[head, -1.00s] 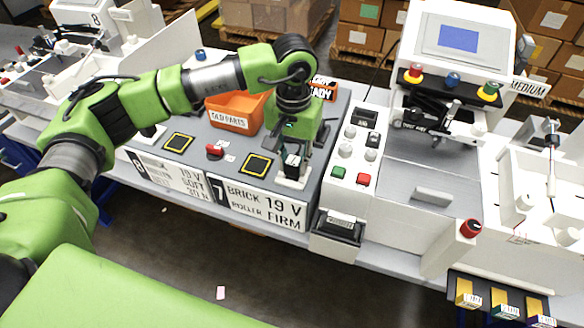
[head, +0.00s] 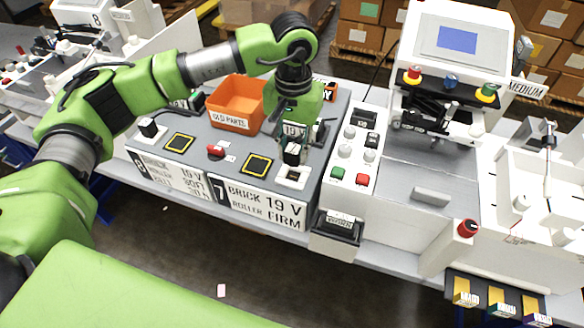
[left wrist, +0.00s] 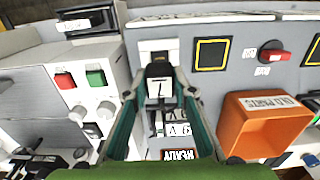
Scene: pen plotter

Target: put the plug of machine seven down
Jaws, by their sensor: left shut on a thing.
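The plug of machine seven, a black block with a white label reading 7 (left wrist: 159,87), is between the fingers of my left gripper (head: 294,143). The gripper is shut on it. In the head view the plug (head: 292,154) hangs a little above a white square holder (head: 292,180) with a dark opening. This holder is on the grey bench top, behind the sign marked 7 (head: 258,204). In the left wrist view the white holder (left wrist: 158,47) shows just beyond the plug. My right gripper is not in view.
An orange bin (head: 236,104) stands left of the gripper. A red switch (head: 216,151) and yellow-edged black squares (head: 257,164) are on the bench top. Another black plug (head: 149,127) stands at left. A white control box (head: 351,160) with buttons is close on the right.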

